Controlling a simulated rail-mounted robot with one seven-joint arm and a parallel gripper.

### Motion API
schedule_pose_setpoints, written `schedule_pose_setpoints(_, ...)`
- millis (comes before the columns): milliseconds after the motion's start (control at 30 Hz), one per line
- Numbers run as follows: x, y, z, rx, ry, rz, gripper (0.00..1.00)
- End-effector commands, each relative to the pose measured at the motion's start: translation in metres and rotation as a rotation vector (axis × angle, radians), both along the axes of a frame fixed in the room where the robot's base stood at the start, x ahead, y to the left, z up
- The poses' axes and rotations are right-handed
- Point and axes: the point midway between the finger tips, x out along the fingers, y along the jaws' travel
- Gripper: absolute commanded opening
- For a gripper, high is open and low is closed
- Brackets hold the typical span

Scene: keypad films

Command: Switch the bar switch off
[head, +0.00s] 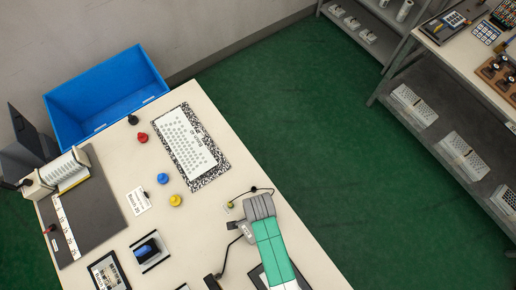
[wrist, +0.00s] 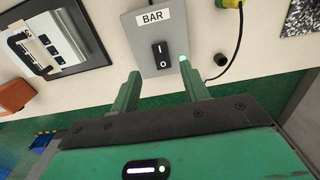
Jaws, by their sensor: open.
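The bar switch (wrist: 161,54) is a black rocker marked I above and O below on a grey plate (wrist: 140,30) in the wrist view. A white label (wrist: 153,21) reading BAR is above the rocker. I cannot tell which end of the rocker is pressed in. My gripper (wrist: 158,70) is open and empty, its two green fingers apart at the plate's lower part. The rocker shows between and beyond the fingertips; I see no clear contact. In the head view I cannot make out the switch clearly near my arm.
A yellow plug (wrist: 231,3) with a black cable is right of the plate. A dark panel with a silver device (wrist: 45,40) and an orange block (wrist: 15,95) are left.

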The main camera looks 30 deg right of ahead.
Motion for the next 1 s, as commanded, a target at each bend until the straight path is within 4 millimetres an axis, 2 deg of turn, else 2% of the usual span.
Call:
schedule_pose_setpoints(100, 0.000, 0.000, -0.025, 0.001, 0.002, 0.000, 0.45)
schedule_pose_setpoints(300, 0.001, 0.000, -0.056, -0.001, -0.001, 0.002, 0.45)
schedule_pose_setpoints(433, 0.001, 0.000, -0.064, -0.001, -0.002, 0.002, 0.45)
schedule_pose_setpoints(667, 0.001, 0.000, -0.065, -0.001, -0.003, 0.002, 0.45)
schedule_pose_setpoints(900, 0.001, 0.000, -0.065, -0.001, -0.003, 0.003, 0.01)
schedule_pose_setpoints(1000, 0.001, -0.001, -0.064, 0.007, -0.003, 0.002, 0.01)
